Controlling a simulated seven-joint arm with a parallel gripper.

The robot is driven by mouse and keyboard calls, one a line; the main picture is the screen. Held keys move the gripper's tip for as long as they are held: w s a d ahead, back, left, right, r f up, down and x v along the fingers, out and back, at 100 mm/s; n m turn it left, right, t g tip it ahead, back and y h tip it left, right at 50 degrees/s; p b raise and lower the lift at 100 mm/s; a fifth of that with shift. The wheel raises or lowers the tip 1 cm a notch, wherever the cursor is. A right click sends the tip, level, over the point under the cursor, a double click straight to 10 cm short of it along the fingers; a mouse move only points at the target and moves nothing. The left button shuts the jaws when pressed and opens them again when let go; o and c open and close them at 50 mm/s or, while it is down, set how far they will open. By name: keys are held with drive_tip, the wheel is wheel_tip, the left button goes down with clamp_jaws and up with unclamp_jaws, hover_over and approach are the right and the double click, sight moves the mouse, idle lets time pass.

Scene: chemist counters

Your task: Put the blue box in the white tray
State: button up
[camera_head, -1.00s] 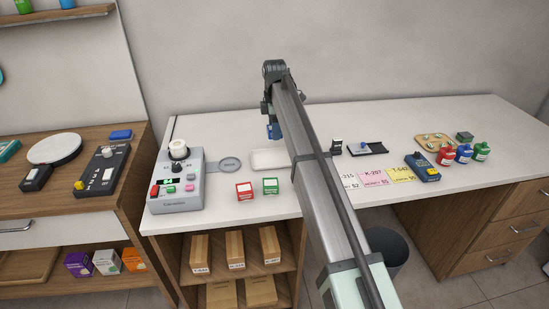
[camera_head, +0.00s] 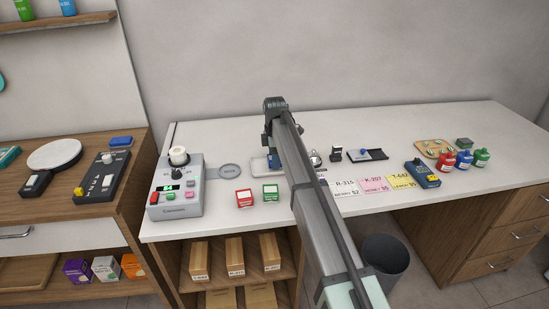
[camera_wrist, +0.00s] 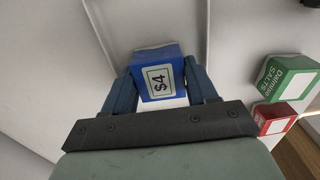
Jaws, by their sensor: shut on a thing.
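In the wrist view my gripper (camera_wrist: 163,88) is shut on the blue box (camera_wrist: 158,62), which carries a white "$4" label. In the head view the box is mostly hidden by my arm, with a bit of blue (camera_head: 276,158) showing at the gripper (camera_head: 270,145). The white tray (camera_head: 260,166) lies on the counter, its left part visible beside my arm and the rest hidden. The box is at or over the tray's right part; I cannot tell whether it touches the tray.
A red box (camera_head: 244,198) and a green box (camera_head: 270,194) stand on the counter in front of the tray. Price cards (camera_head: 345,187) lie to the right of my arm.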

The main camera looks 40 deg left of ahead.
drive_tip(key=shift+f, duration=0.15)
drive_tip(key=o, duration=1.2)
drive_tip(key=shift+c, duration=0.2)
wheel_tip(320, 180, up, 12)
drive_tip(key=shift+r, duration=0.2)
